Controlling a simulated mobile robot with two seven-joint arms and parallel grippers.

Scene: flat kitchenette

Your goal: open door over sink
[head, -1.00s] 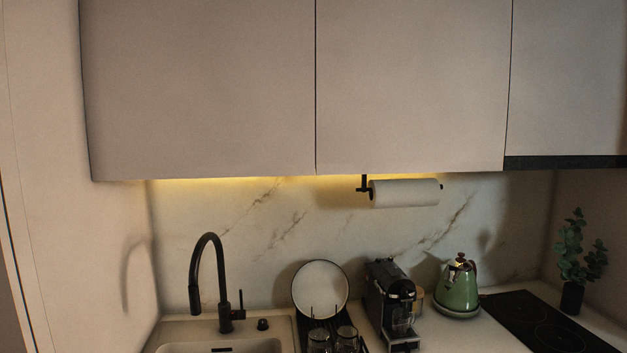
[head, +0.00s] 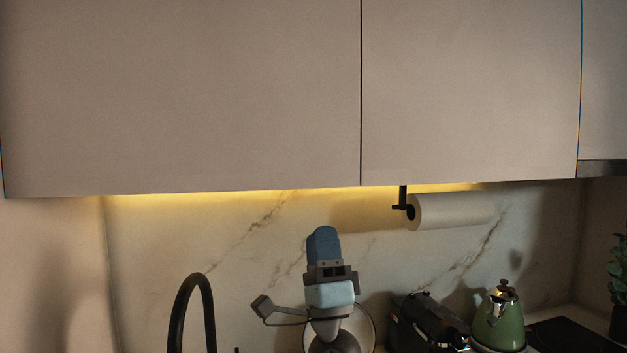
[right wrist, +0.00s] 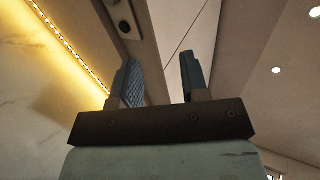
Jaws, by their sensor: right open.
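The beige cabinet door over the sink (head: 185,100) is closed, its face flush with the door to its right. It also shows in the right wrist view, where a seam between panels runs upward. My right gripper (head: 323,245) is below this door's lower edge, right of the faucet, pointing up. In the right wrist view its two blue fingers (right wrist: 158,78) are open and empty, and the cabinet's lower front edge appears between them. Whether a finger touches the door cannot be told. My left gripper is not in view. The sink basin is out of the picture.
A black faucet (head: 192,300) stands left of my right arm. A paper towel roll (head: 455,210) hangs under the neighbouring door (head: 465,90). A coffee machine (head: 430,320) and green kettle (head: 499,325) stand to the right. A round plate (head: 364,325) is behind my arm.

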